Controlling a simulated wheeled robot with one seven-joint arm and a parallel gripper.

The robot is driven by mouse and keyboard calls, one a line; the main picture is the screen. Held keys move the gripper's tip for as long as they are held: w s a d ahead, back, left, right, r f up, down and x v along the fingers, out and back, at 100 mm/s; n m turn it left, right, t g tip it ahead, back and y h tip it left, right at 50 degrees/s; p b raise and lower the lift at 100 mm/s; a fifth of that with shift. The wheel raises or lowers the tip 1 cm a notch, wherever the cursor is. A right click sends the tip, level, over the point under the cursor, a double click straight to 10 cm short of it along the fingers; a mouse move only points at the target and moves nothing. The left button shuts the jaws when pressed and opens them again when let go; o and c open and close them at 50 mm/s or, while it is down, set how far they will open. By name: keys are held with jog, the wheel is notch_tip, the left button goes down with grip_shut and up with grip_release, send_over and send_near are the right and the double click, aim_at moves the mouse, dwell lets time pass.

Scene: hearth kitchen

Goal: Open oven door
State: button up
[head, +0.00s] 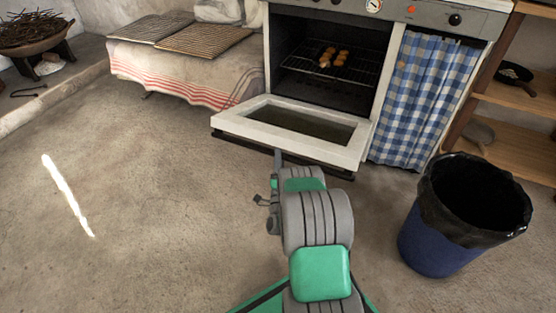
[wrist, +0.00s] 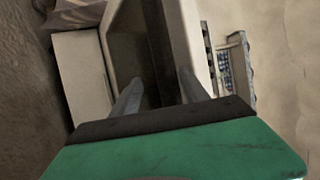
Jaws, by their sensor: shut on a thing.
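The white oven door (head: 235,124) with its dark window is swung down, tilted outward below the oven opening. My gripper (head: 279,156) is at the door's front edge, with only part of a finger showing in the head view. In the wrist view, my gripper's fingers (wrist: 160,80) stand on either side of a dark bar at the door's edge, shut on the door; whether this is a handle is hard to tell. The oven (head: 345,72) is open, with several small golden-brown pieces of food (head: 332,57) on a wire rack (head: 300,64).
A blue bin with a black liner (head: 425,240) stands at the right. A blue checked curtain (head: 415,95) hangs right of the oven. A cloth-covered bench with racks (head: 205,38) is at the left. The floor at left is clear.

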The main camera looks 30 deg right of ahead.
jog(key=shift+o, duration=0.5)
jog(key=shift+d+r, duration=0.2)
jog(key=shift+r, duration=0.15)
jog(key=shift+s+a+f, duration=0.1)
jog(key=shift+s+a, duration=0.05)
jog(key=p+v, duration=0.2)
jog(key=v, duration=0.5)
jog(key=shift+a+f, duration=0.2)
jog(key=shift+f, duration=0.1)
jog(key=shift+s, duration=0.15)
